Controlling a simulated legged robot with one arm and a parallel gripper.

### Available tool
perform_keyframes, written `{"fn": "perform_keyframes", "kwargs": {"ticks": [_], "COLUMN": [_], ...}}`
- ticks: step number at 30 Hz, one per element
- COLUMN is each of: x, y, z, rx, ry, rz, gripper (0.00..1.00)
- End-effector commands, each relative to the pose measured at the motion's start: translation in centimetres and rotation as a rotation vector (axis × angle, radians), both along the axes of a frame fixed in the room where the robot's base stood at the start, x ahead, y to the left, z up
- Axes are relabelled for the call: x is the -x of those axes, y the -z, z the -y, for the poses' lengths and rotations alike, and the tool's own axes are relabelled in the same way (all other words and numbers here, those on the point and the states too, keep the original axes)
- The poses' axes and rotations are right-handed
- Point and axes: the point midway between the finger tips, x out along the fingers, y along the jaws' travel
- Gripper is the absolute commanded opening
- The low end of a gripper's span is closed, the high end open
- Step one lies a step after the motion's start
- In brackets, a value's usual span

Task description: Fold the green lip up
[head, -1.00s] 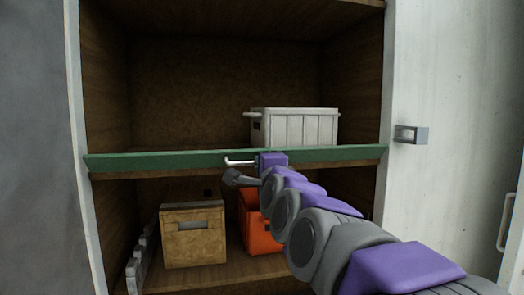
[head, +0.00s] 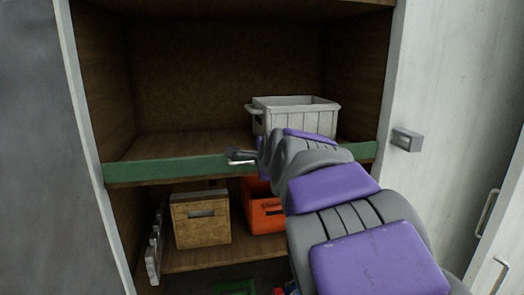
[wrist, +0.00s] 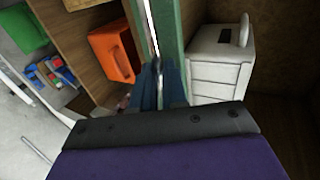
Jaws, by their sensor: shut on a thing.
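The green lip (head: 165,171) is a long bar along the front edge of the middle shelf. In the wrist view the green lip (wrist: 170,32) runs from the top edge down to my jaws. A thin bent metal handle (head: 243,162) shows at its front. In the wrist view my gripper (wrist: 161,82) is shut around the metal handle (wrist: 159,84). My arm hides part of the lip's right side in the head view.
A white crate (head: 292,103) stands on the shelf behind the lip. A tan box (head: 201,229) and an orange bin (head: 265,217) stand on the shelf below. A white door (head: 445,100) with a latch block (head: 407,140) is at the right. The left of the middle shelf is clear.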

Motion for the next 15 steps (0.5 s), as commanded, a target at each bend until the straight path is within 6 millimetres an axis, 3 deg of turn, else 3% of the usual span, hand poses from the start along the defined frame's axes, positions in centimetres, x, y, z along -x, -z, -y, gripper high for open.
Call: {"fn": "perform_keyframes", "kwargs": {"ticks": [15], "x": [-0.67], "y": [-0.33], "z": [-0.11], "rx": [0.041], "ry": [0.0], "rz": [-0.141], "gripper": [0.0]}}
